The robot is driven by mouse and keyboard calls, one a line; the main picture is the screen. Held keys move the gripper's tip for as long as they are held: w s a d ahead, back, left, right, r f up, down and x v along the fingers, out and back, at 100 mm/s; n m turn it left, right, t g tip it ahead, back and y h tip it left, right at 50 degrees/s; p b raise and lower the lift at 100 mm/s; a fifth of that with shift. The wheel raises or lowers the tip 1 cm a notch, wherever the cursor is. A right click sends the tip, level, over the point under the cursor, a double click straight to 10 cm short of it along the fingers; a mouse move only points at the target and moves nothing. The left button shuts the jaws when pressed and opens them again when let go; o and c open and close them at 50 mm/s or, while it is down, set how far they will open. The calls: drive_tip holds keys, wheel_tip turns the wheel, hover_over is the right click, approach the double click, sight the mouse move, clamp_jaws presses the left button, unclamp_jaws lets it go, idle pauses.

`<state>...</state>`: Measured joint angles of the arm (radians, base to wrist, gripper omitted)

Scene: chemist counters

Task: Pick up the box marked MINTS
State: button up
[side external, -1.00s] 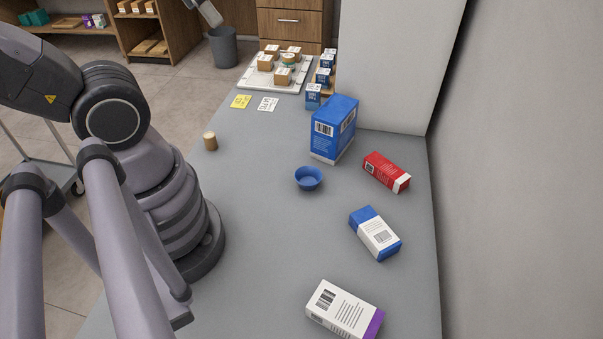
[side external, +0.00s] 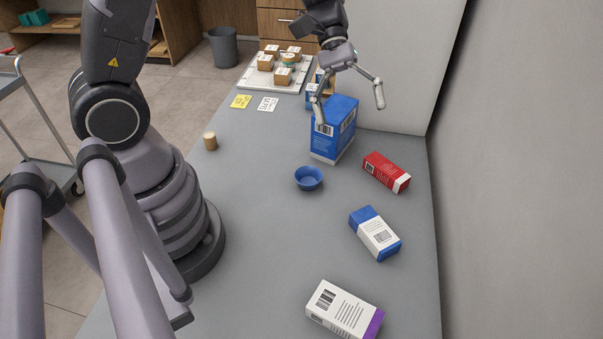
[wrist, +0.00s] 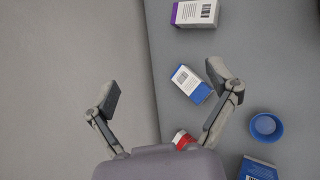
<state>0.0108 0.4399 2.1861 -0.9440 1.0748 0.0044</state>
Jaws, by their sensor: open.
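No MINTS lettering is legible, so I cannot tell which box carries it. A white box with a purple end (side external: 345,309) lies nearest the camera. A blue-and-white box (side external: 375,234) lies mid-counter. A red box with a white end (side external: 386,172) lies near the wall, and a large blue box (side external: 333,130) stands upright behind. My gripper (side external: 350,112) is open and empty, raised near the large blue box. In the wrist view, the blue-and-white box (wrist: 191,83) shows between the spread fingers (wrist: 165,83), below them; the red box (wrist: 182,138) is partly hidden.
A blue bowl (side external: 308,178) sits left of the red box. A tan cylinder (side external: 210,141) and two cards (side external: 268,104) lie farther left. A white tray (side external: 252,84) with small boxes is at the back. The wall (side external: 515,180) bounds the counter at right.

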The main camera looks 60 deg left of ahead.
sight(369, 221)
drive_tip(key=w+d+f+n+h, duration=0.1)
drive_tip(key=f+n, duration=0.2)
drive_tip(key=f, duration=0.5)
drive_tip(key=w+d+f+n+t+h, duration=0.1)
drive_tip(key=w+d+f+n, duration=0.1)
drive_tip(key=f, duration=0.7)
drive_tip(key=w+d+f+n+h, duration=0.1)
drive_tip(key=f+n, duration=0.3)
drive_tip(key=f, duration=0.4)
drive_tip(key=shift+w+d+f+t+h, duration=0.2)
drive_tip(key=shift+w+f+t+h, duration=0.15)
drive_tip(key=shift+h, duration=0.25)
drive_tip(key=shift+x, duration=1.15)
drive_tip(key=shift+d+f, duration=0.2)
drive_tip(key=shift+d, duration=0.15)
drive_tip(key=c, duration=1.2)
